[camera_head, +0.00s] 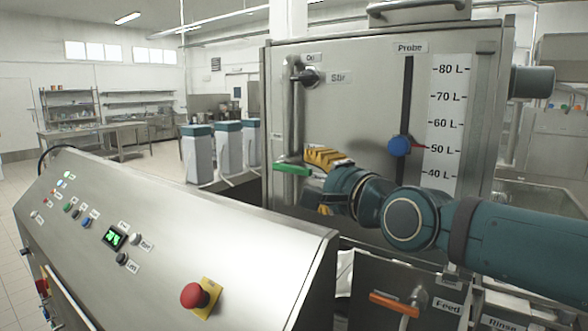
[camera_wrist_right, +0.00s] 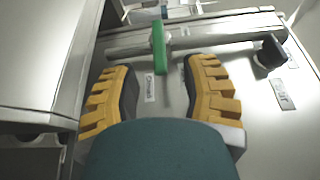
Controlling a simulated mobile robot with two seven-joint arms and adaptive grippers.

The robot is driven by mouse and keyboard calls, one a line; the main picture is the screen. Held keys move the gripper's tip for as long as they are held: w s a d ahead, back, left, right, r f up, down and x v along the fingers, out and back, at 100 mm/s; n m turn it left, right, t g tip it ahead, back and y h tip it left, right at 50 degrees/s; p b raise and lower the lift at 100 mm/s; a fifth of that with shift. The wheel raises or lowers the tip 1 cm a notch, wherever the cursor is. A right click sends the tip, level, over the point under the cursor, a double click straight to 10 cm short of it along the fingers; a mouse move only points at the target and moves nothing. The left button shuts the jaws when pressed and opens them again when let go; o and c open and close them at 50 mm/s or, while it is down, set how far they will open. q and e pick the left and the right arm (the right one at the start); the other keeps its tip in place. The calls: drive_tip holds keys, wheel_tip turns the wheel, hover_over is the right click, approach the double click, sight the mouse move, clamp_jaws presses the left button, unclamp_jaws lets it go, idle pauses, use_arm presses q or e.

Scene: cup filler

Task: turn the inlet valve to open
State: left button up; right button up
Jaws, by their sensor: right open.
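A green valve lever (camera_head: 293,169) sits on the vertical steel pipe at the left of the tank front; I take it for the inlet valve. It also shows in the right wrist view (camera_wrist_right: 159,45), across the pipe. My right gripper (camera_head: 318,178) is at the lever's right in the head view, with its yellow fingers spread. In the wrist view the right gripper (camera_wrist_right: 163,72) has the lever's near end between its fingertips, with gaps on both sides. The small label beside the lever is hard to read. My left gripper is not in view.
The steel tank (camera_head: 365,75) carries a Stir knob (camera_head: 308,76), a blue Probe slider (camera_head: 399,146) and a litre scale. An orange Feed lever (camera_head: 395,304) is below my right arm. A sloping control panel (camera_head: 170,240) with a red stop button (camera_head: 194,295) stands at left.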

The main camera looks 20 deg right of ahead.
sight(296, 168)
drive_tip(key=w, duration=0.6)
drive_tip(key=shift+w+a, duration=0.2)
drive_tip(key=shift+a, duration=0.2)
drive_tip(key=shift+s, duration=0.1)
clamp_jaws()
